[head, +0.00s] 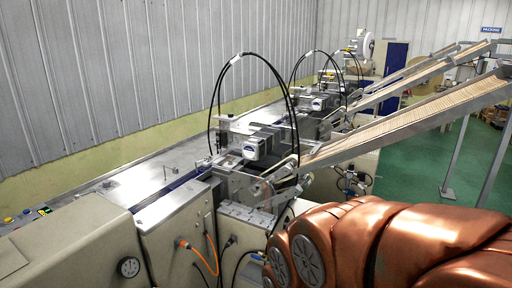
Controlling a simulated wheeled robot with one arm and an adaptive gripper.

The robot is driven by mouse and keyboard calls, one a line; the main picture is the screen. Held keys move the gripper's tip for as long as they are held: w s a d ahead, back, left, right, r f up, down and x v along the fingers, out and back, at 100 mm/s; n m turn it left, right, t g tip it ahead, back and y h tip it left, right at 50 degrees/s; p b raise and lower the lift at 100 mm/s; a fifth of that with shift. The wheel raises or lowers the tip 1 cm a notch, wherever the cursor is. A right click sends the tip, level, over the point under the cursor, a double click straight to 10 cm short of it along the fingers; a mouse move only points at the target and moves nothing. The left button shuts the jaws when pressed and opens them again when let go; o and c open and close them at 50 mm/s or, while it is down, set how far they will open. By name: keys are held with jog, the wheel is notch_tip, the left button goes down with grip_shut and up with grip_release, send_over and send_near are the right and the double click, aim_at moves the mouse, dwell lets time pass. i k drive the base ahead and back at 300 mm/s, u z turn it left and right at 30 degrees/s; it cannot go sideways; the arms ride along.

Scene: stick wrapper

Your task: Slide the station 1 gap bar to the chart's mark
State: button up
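In the head view, the nearest wrapper station (258,150) stands in the middle of the machine line, a cluster of metal blocks and brackets with a dark cable loop arching over it. A white-faced unit (251,147) is on its front. I cannot tell which part is the gap bar, nor which station is number 1. No chart or mark can be made out. My copper-coloured arm fills the lower right, and my gripper is not in view.
Similar stations (318,103) continue farther back. Sloping stick-filled chutes (405,122) come down from the right to the stations. Green floor (420,165) is open at right.

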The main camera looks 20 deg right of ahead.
aim_at(224, 153)
jog(key=z, duration=0.25)
jog(key=i, duration=1.9)
jog(key=u, duration=1.35)
